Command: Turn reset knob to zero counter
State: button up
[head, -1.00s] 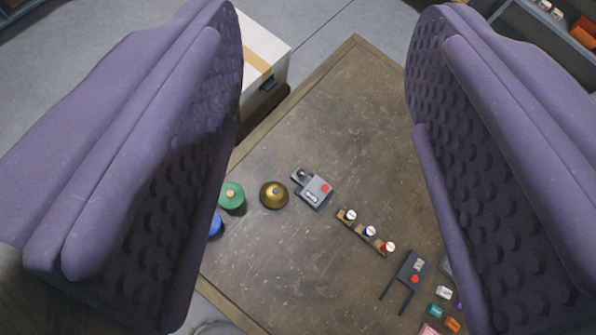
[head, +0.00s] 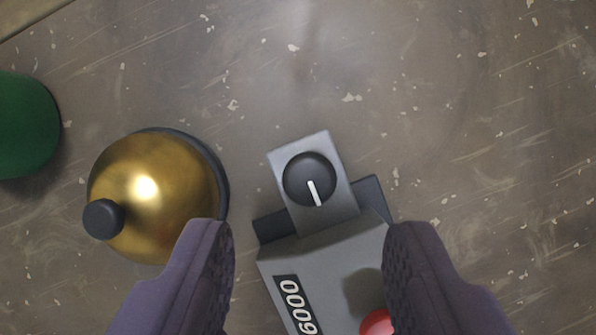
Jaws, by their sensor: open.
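The reset knob (head: 309,179) is a round black dial with a white pointer line, on a small grey plate at the top end of the grey counter (head: 325,262). The pointer line is aimed down and slightly right in the picture. The counter's number window (head: 298,304) shows several digits, zeros and what looks like a 9, partly cut by the frame's lower edge. A red button (head: 376,323) is partly hidden at the right finger. My gripper (head: 306,245) is open and empty, its purple fingers on either side of the counter body, below the knob in the picture.
A brass bell (head: 158,190) with a black top knob stands close to the left finger. A green object (head: 22,125) is at the left edge. The scratched tabletop (head: 460,130) is clear above and right of the knob.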

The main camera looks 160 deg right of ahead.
aim_at(311, 187)
jog(key=b+x, duration=0.1)
jog(key=x, duration=0.3)
jog(key=shift+f, duration=0.25)
jog(key=shift+r, duration=0.1)
grip_shut()
